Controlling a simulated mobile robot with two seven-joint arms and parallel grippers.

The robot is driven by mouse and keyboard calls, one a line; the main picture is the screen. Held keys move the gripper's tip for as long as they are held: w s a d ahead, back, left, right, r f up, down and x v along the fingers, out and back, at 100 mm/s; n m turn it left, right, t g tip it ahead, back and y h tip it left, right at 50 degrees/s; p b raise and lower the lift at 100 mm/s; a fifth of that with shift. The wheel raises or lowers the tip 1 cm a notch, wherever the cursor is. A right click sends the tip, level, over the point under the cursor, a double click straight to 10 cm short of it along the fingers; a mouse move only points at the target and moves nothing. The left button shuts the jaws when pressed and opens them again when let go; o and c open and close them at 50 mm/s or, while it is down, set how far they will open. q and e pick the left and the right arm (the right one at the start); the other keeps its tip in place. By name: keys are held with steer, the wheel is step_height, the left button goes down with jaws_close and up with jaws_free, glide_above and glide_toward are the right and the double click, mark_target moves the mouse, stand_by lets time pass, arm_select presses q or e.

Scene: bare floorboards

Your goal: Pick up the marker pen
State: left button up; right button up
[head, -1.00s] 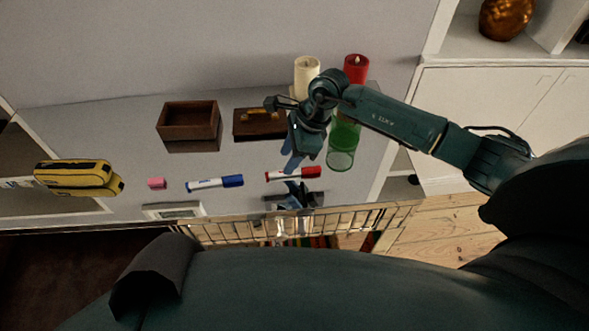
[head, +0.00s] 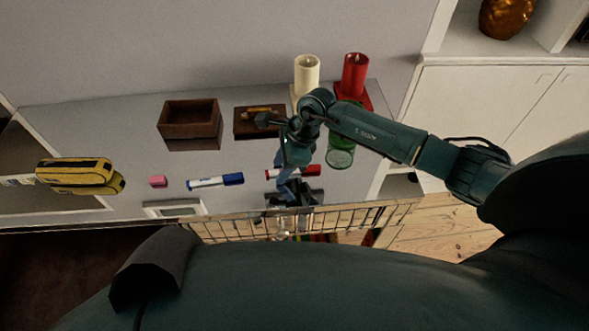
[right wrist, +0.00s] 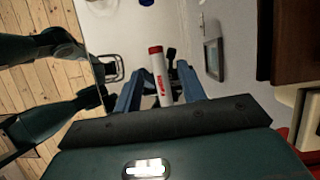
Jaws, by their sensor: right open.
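A marker pen with a white body and red cap (head: 312,170) lies on the white tabletop (head: 110,125). A second marker (head: 215,181), white with a blue cap, lies to its left. My right gripper (head: 282,184) is over the red-capped marker and hides its middle in the head view. In the right wrist view the red-capped marker (right wrist: 156,62) lies lengthwise between the two open blue fingers (right wrist: 158,88), with a gap on each side. Whether the fingertips touch the tabletop cannot be told. My left gripper is not in view.
Behind are a wooden box (head: 190,108), a cream candle (head: 307,72), a red candle (head: 355,73) and a green glass (head: 341,157). A wire basket (head: 225,228) stands in front.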

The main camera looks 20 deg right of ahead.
steer(key=shift+c, duration=0.5)
steer(key=c, duration=0.3)
jaws_close()
